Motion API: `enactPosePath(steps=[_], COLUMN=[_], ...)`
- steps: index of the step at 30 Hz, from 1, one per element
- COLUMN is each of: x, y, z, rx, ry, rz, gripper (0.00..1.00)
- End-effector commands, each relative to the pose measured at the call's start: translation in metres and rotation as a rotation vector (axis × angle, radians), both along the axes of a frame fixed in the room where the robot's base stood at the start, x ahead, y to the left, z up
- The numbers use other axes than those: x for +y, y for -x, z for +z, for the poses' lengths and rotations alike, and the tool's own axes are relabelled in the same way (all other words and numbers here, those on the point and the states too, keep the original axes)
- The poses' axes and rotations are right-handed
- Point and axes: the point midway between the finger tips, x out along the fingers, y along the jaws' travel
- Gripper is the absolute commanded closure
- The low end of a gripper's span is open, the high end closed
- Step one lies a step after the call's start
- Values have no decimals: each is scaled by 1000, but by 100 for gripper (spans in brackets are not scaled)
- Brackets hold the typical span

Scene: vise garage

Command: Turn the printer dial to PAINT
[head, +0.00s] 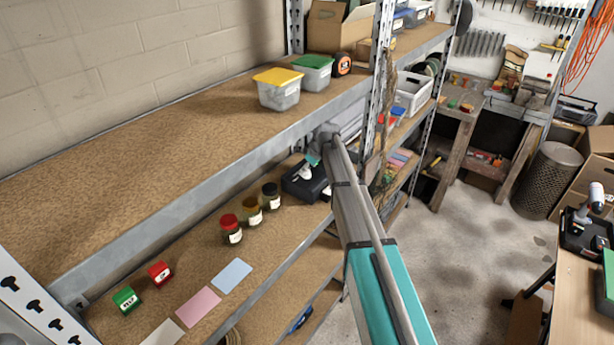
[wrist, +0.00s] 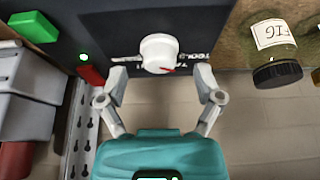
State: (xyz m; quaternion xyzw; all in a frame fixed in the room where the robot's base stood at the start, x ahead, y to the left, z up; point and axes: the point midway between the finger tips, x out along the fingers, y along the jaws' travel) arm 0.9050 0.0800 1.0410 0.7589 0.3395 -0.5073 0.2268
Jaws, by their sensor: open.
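The printer (head: 297,187) is a dark box on the lower shelf in the head view, partly hidden by my arm. In the wrist view its dark front panel (wrist: 105,25) fills the upper middle. The white round dial (wrist: 158,52) sits on it, with a red mark at its lower right edge. Small white lettering surrounds the dial; "TOOLS" seems to stand at its right, and the other words are too small to read surely. My gripper (wrist: 161,72) is open and empty, its fingers spread at the dial's left and right, apart from it. In the head view it is mostly hidden.
A green button (wrist: 34,27), a green light and a red part (wrist: 92,75) are left of the dial. A dark-lidded jar (wrist: 276,55) is at the right. The upper shelf (head: 170,145) overhangs the printer; several jars and colored cards lie along the lower shelf.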

Motion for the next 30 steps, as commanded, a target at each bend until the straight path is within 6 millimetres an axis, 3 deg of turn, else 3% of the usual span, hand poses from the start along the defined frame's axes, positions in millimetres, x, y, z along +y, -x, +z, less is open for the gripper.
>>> enactPosePath(steps=[6, 20, 30], x=[4, 5, 4], y=[-3, -4, -4], z=[-12, -14, -14], rx=[0, 0, 0], ry=[0, 0, 0], rz=[0, 0, 0], gripper=[16, 16, 79])
